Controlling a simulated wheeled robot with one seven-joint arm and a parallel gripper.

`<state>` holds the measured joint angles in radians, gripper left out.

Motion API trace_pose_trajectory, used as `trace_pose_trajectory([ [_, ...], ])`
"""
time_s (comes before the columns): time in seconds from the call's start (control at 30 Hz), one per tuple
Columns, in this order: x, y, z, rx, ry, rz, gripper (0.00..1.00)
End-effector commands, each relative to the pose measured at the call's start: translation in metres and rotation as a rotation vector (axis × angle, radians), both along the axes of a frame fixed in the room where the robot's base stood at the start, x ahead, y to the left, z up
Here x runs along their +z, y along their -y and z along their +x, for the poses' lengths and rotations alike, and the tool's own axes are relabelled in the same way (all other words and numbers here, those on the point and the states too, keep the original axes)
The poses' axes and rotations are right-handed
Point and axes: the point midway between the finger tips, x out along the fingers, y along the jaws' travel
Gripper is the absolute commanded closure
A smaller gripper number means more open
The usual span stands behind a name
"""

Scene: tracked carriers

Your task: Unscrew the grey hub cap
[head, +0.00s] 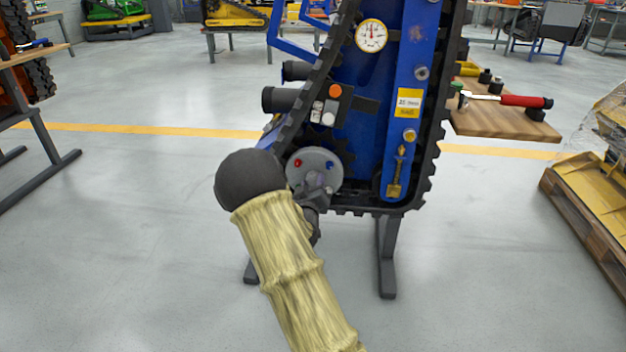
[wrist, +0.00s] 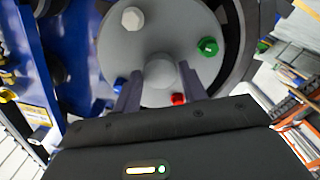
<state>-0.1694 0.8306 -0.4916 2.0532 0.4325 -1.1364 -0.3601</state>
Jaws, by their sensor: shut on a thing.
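The grey hub cap (wrist: 160,74) is a round knob at the centre of a light grey round hub plate (wrist: 185,25) in the wrist view. My gripper (wrist: 160,92) has one finger on each side of the cap and is shut on it. In the head view the hub plate (head: 305,156) sits at the lower left end of the upright blue tracked carrier (head: 375,110). My gripper (head: 316,188) and arm cover the plate's lower part there, and the cap is mostly hidden.
Around the cap, the plate carries a pale hexagonal bolt (wrist: 131,18) and green (wrist: 208,46), red (wrist: 178,98) and blue (wrist: 119,84) ones. Black track (head: 440,120) surrounds the carrier. A wooden shelf (head: 500,122) with tools stands right. A pallet (head: 590,220) lies far right.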

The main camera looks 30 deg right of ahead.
Motion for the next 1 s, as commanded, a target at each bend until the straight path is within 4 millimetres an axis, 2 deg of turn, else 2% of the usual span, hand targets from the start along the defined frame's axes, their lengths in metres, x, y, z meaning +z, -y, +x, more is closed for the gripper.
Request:
trace_pose_trajectory([
  [0.5, 0.0030, -0.0016, 0.0002, 0.003, -0.429, -0.632, 0.74],
  [0.6, 0.0012, -0.0008, 0.0002, 0.001, -0.462, -0.683, 0.74],
  [0.87, 0.0002, -0.0007, 0.0002, 0.000, -0.464, -0.688, 0.74],
  [1.0, 0.0025, -0.0017, 0.0005, 0.003, -0.531, -0.788, 0.74],
])
